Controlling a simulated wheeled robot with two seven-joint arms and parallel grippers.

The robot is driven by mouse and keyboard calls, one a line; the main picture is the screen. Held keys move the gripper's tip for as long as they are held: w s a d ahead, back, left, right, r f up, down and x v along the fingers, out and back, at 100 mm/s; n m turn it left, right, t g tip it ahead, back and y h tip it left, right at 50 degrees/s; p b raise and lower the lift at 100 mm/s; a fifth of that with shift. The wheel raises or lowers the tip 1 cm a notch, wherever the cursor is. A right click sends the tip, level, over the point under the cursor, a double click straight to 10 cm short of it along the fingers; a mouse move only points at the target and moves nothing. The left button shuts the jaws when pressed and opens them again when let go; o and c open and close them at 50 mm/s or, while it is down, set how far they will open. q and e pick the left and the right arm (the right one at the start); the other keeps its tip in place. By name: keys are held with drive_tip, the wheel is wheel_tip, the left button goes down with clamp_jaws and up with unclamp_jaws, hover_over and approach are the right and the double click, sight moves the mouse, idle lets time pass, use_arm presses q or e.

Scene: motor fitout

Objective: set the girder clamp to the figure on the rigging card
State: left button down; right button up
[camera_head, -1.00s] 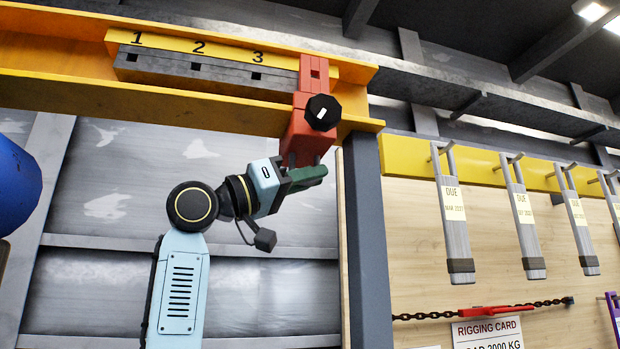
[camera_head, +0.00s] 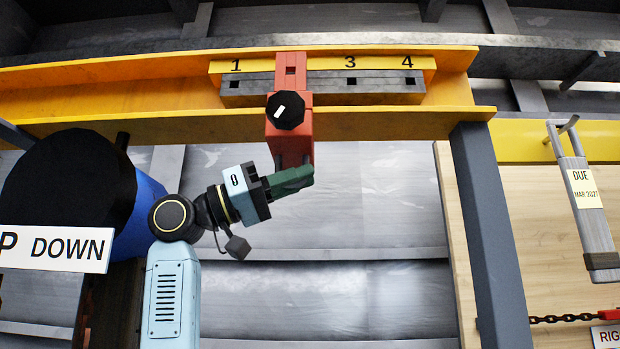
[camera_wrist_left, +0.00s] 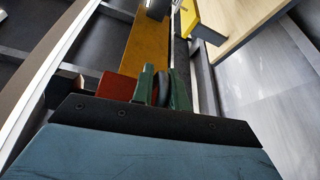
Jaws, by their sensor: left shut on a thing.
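The red girder clamp (camera_head: 290,138) hangs on the yellow girder (camera_head: 400,124), with a black knob (camera_head: 285,110) bearing a white mark on its front. Its upper part stands between figures 1 and 3 on the scale (camera_head: 380,63), covering the place of 2; 4 also shows. My left gripper (camera_head: 300,176) is shut on the clamp's lower end, its green fingers at the bottom. In the left wrist view the green fingers (camera_wrist_left: 164,88) close about a dark rounded part, with red beside them. The rigging card (camera_head: 606,338) is cut off, its figure out of view. My right gripper is not in view.
A blue drum-like body (camera_head: 146,208) with a dark face and a "DOWN" sign (camera_head: 62,248) stands left of my arm. A grey post (camera_head: 490,230) stands right of the clamp.

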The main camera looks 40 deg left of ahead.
use_arm(q)
drive_tip(key=shift+a, duration=0.1)
drive_tip(key=c, duration=1.5)
unclamp_jaws()
drive_tip(key=shift+w, duration=0.15)
